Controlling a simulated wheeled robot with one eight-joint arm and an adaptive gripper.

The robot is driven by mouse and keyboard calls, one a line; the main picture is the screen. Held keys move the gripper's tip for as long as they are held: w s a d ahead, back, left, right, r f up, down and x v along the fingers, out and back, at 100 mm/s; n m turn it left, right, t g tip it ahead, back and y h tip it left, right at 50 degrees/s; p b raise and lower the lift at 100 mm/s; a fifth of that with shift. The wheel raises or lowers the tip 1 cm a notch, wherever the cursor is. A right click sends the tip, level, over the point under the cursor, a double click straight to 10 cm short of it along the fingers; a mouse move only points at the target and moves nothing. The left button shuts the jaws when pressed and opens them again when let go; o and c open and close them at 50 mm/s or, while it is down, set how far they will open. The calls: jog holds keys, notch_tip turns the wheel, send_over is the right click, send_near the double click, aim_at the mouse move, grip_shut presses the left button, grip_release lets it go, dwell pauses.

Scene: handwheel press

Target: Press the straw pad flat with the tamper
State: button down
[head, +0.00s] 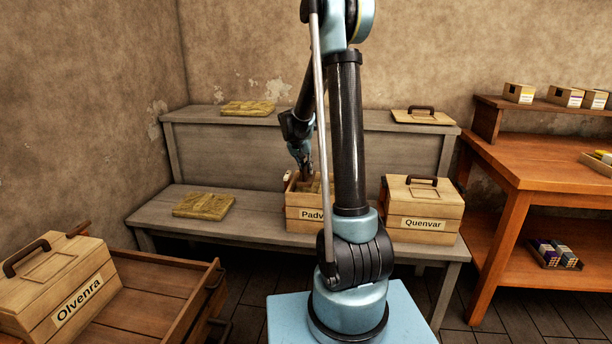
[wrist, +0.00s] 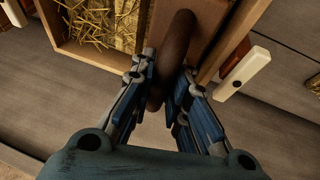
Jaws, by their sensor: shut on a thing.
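My gripper (head: 303,168) is over the open wooden crate labelled "Padv..." (head: 303,226), whose label is partly hidden by my arm. In the wrist view my gripper (wrist: 166,92) is shut on a dark brown rounded handle (wrist: 176,45), seemingly the tamper's. A reddish-brown board (wrist: 160,15) lies under the handle, partly hidden. Loose straw (wrist: 85,22) shows inside the crate (wrist: 48,20) to the left of the board in the wrist view. I cannot tell whether the board touches the straw.
Straw pads lie on the bench seat (head: 203,205) and the upper ledge (head: 247,108). A handled lid (head: 424,117) lies on the ledge. The closed Quenvar crate (head: 424,208) stands right of the open one. The Olvenra crate (head: 62,290) is front left. A white-handled piece (wrist: 244,71) sits beside the crate.

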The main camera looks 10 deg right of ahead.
jog(key=shift+r, duration=2.6)
